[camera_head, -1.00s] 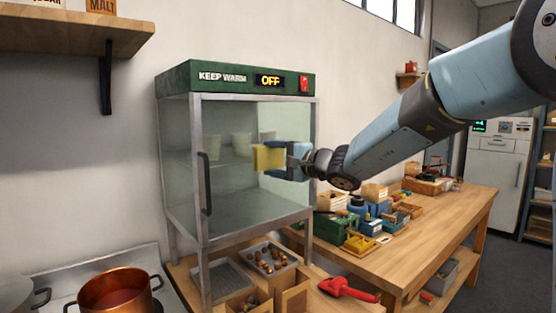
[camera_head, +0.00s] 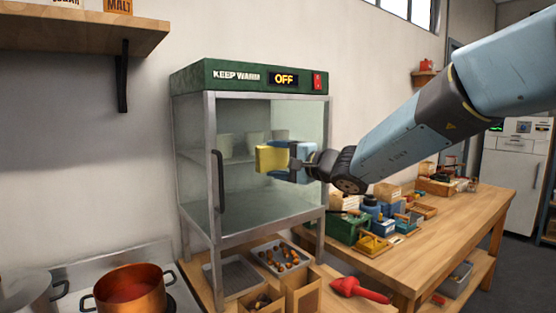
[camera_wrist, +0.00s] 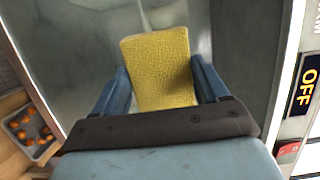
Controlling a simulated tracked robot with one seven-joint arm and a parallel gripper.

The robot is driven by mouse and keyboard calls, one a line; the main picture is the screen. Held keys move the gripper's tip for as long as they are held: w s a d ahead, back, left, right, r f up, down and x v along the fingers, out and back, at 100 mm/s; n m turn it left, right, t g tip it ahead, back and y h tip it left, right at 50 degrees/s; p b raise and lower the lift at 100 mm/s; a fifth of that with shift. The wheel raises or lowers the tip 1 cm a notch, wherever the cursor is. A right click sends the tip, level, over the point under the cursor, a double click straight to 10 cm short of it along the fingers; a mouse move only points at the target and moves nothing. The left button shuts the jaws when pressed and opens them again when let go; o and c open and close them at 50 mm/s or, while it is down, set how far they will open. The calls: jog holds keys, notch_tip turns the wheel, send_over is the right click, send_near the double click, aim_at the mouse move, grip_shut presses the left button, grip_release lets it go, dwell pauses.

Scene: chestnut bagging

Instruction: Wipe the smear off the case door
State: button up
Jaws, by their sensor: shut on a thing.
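My gripper (camera_head: 290,158) is shut on a yellow sponge (camera_head: 271,159), which also shows between the blue fingers in the wrist view (camera_wrist: 160,68). The sponge is in front of the glass door of the warming case (camera_head: 262,193). I cannot tell whether it touches the glass. The case has a green top reading KEEP WARM and OFF, and a dark vertical door handle (camera_head: 220,182) at the left. The door looks shut. In the wrist view a faint pale streak (camera_wrist: 145,18) shows on the glass just beyond the sponge; I cannot tell if it is the smear.
A copper pot (camera_head: 130,292) stands at lower left.

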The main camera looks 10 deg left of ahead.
jog(key=shift+s+a+v, duration=0.1)
jog(key=shift+s+v, duration=0.05)
jog(key=shift+v, duration=0.65)
jog(key=shift+s+a+v, duration=0.1)
jog(key=shift+s+v, duration=0.1)
jog(key=shift+v, duration=0.65)
jog(key=shift+s+a+v, duration=0.1)
jog(key=shift+s+v, duration=0.05)
jog(key=shift+v, duration=0.65)
jog(key=shift+d, duration=0.1)
jog(key=shift+s+d, duration=0.95)
jog(key=shift+d, duration=0.2)
